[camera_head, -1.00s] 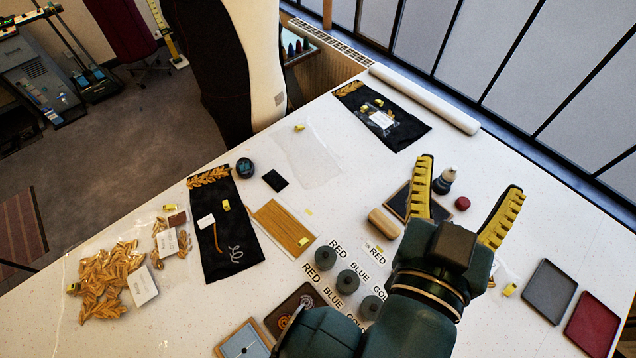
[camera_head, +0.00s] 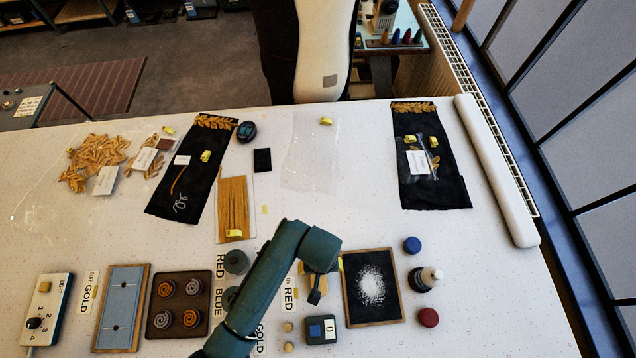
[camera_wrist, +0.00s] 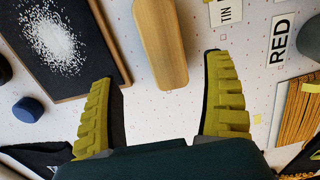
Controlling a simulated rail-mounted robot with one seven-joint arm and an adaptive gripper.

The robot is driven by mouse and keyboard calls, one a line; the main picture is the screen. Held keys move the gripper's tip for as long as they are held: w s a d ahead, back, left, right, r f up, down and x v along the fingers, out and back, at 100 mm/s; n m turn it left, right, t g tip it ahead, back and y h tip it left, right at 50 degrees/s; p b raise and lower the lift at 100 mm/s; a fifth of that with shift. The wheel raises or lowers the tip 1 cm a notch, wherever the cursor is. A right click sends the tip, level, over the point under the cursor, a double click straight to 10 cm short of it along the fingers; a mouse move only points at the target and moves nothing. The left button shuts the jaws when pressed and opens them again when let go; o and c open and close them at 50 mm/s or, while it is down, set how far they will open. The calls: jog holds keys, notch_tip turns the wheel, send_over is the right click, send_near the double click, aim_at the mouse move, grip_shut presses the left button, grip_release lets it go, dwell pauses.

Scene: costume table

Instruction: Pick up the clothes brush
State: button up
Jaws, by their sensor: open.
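A pale wooden block with rounded ends, which looks like the clothes brush (camera_wrist: 160,40), lies on the white table in the wrist view. No bristles show from above. My gripper (camera_wrist: 160,72) is open and empty, pointing down over the table. Its yellow ridged fingers stand one on each side of the brush's near end in the picture, with gaps on both sides. I cannot tell how high the fingertips are above the table. In the head view my gripper (camera_head: 318,280) is partly visible beside the dark tray, and my arm and gripper hide most or all of the brush.
A dark wood-framed tray with white powder (camera_head: 372,286) lies beside the brush. A blue round piece (camera_head: 412,244), a dark bottle (camera_head: 426,279) and a red round piece (camera_head: 428,317) stand right of it. A yellow-threaded board (camera_head: 235,205) and lettered labels lie left.

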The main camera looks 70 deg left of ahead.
jog(key=shift+f, duration=0.95)
jog(key=f, duration=0.2)
jog(key=s+f, duration=0.1)
jog(key=f, duration=0.1)
jog(key=shift+d, duration=0.25)
jog(key=shift+w+f, duration=0.15)
jog(key=shift+f, duration=0.35)
jog(key=c, duration=1.3)
